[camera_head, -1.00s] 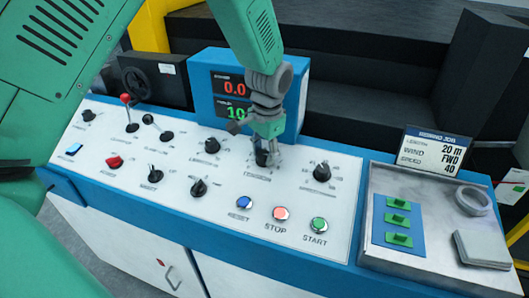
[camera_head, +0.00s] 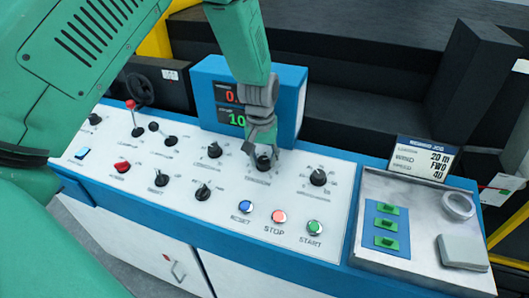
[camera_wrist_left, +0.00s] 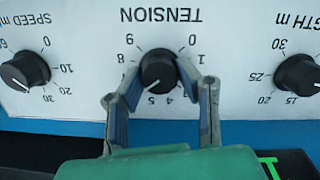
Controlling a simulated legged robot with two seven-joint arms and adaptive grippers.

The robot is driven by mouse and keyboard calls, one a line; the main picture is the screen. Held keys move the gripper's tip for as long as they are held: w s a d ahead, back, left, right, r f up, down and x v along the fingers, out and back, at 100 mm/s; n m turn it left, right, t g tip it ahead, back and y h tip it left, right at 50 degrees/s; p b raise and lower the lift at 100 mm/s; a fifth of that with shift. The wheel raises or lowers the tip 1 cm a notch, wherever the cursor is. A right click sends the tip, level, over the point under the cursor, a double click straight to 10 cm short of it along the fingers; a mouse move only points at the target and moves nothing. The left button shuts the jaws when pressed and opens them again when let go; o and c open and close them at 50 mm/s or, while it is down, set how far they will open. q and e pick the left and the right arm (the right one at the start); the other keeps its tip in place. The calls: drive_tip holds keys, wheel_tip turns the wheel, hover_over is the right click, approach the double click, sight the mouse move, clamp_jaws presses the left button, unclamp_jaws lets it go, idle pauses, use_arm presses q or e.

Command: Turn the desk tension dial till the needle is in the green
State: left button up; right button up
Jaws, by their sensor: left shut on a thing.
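The tension dial (camera_head: 263,163) is a black knob on the white sloped panel, under my left gripper (camera_head: 262,150). In the left wrist view the dial (camera_wrist_left: 157,70) sits between the two blue-padded fingers of my left gripper (camera_wrist_left: 160,80), which is shut on it. The wrist view shows the panel upside down. The word TENSION and a number scale are printed around the dial, and its white mark points near 4 to 5. No needle or green zone can be made out. My right gripper is not in view.
Neighbouring knobs are the speed knob (camera_wrist_left: 25,71) and the length knob (camera_wrist_left: 298,75). Blue, red and green buttons (camera_head: 279,216) lie in front. A blue display box (camera_head: 290,100) stands behind, partly hidden by my arm. A metal tray (camera_head: 411,262) is at right.

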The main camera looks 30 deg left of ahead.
use_arm(q)
drive_tip(key=n, duration=0.1)
drive_tip(key=n+p, duration=0.1)
drive_tip(key=n, duration=0.1)
drive_tip(key=n+p, duration=0.1)
drive_tip(key=shift+s+h, duration=0.3)
drive_tip(key=shift+f+n+t+p, duration=0.15)
drive_tip(key=shift+n+p, duration=0.3)
drive_tip(key=shift+n, duration=0.6)
drive_tip(key=shift+n+t+p, duration=0.15)
drive_tip(key=shift+n+p, duration=0.25)
drive_tip(key=shift+n, duration=0.65)
drive_tip(key=o, duration=1.1)
drive_tip(key=shift+w, duration=0.15)
